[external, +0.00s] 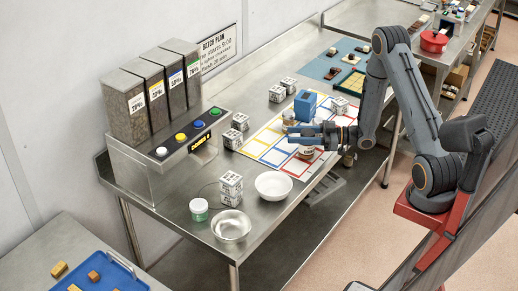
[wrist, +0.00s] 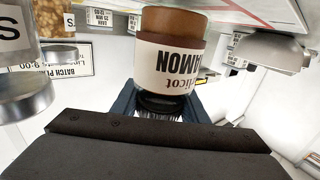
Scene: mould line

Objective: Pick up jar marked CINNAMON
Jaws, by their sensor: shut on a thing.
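The jar marked CINNAMON (wrist: 172,60) fills the middle of the wrist view, upside down in that picture. It has a brown body, a dark lid and a white label; the letters AMON and part of a second word are readable. My gripper (wrist: 165,108) is shut on it at the lid end. In the external view the jar (external: 306,153) shows just below the blue fingers of my gripper (external: 304,133), over the mat with coloured squares (external: 270,150). I cannot tell whether its base touches the mat.
A blue box (external: 305,104) stands behind my gripper.

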